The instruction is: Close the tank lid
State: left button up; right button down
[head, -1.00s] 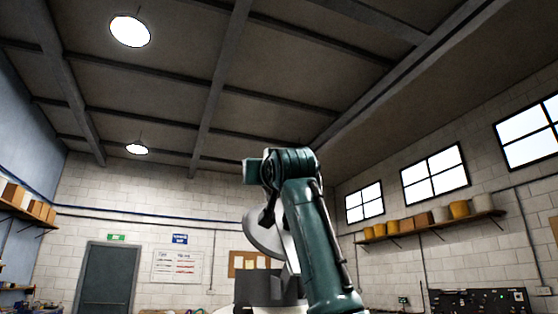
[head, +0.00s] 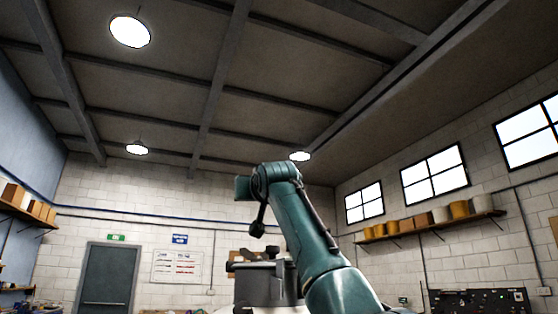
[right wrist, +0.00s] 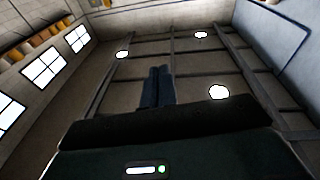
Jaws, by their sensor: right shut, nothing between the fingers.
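The tank (head: 272,288) is a dark grey pot-like vessel at the bottom centre of the head view. Its lid (head: 262,265) lies about level across the top, with dark fittings above it. Whether it is fully seated cannot be told. My teal right arm rises from the lower right and bends above the tank, covering its right part. My right gripper (right wrist: 157,78) shows in the right wrist view with its two dark blue fingers together and empty, against the ceiling. Its fingers cannot be made out clearly in the head view. My left gripper is out of view.
A dark control panel (head: 480,301) stands at the lower right. A shelf (head: 430,229) with several yellow and brown containers runs along the right wall. A grey door (head: 108,276) is at the back left. The space above the tank is otherwise clear.

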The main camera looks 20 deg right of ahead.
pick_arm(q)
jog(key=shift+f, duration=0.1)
pick_arm(e)
jog(key=shift+f, duration=0.1)
dwell(0.3)
